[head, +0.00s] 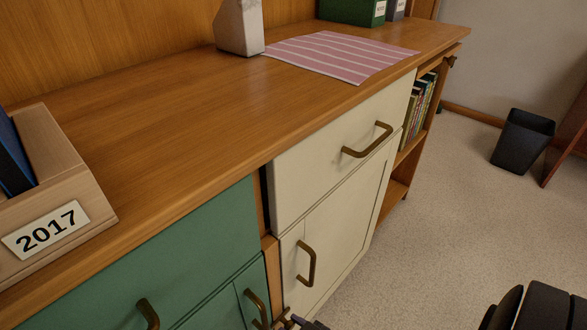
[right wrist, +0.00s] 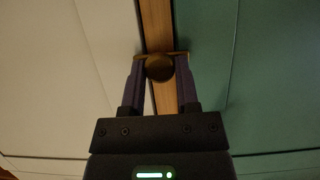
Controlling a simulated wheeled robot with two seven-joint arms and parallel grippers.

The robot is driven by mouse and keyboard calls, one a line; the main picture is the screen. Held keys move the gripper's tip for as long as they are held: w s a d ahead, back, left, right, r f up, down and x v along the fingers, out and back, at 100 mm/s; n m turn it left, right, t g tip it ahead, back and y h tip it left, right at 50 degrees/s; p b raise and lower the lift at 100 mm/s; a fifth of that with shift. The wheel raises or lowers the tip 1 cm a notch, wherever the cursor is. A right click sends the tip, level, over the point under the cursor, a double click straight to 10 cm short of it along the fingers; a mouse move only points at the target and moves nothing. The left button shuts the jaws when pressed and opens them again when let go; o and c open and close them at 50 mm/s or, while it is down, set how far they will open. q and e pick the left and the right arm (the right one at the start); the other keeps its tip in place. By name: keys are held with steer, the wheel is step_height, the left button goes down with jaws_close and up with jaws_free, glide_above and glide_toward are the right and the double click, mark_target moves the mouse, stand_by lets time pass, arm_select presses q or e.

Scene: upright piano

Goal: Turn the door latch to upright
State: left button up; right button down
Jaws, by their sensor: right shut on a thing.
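The door latch (right wrist: 160,69) is a brass piece with a round knob and a thin bar, on the wooden strip between the cream and green fronts. In the right wrist view its bar lies crosswise to the strip, not along it. My right gripper (right wrist: 160,75) is shut on the latch, one dark finger at each side. In the head view the latch and gripper show only in part at the bottom edge, so the latch's angle cannot be read there. My left gripper is not in view.
The green cabinet (head: 200,245) and cream door (head: 335,245) have brass handles close to the latch. The wooden top (head: 190,125) carries a 2017 file box (head: 45,165), a striped cloth (head: 340,55) and a pale block (head: 240,28). A black bin (head: 522,140) stands on open carpet.

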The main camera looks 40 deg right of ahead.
stand_by(0.3)
steer(key=shift+d+f+m+y, duration=0.1)
steer(key=shift+m+y, duration=0.5)
steer(key=shift+m, duration=0.1)
steer(key=m+y+b, duration=0.2)
steer(key=m, duration=0.1)
steer(key=shift+d+f+m+b, duration=0.15)
steer(key=shift+f+m+b, duration=0.05)
steer(key=shift+m+b, duration=0.1)
steer(key=m+t+y+b, duration=0.1)
steer(key=m+y+b, duration=0.1)
steer(key=m, duration=0.1)
steer(key=shift+d, duration=0.1)
steer(key=m+y, duration=0.1)
steer(key=m, duration=0.1)
steer(key=shift+m+t, duration=0.3)
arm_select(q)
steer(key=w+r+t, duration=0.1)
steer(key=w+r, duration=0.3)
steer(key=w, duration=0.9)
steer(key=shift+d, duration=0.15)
arm_select(e)
steer(key=shift+f+m+t+y, duration=0.1)
steer(key=shift+m+t+y, duration=0.3)
steer(key=shift+m, duration=0.9)
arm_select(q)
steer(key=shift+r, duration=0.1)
arm_select(e)
steer(key=shift+c, duration=1.9)
jaws_free()
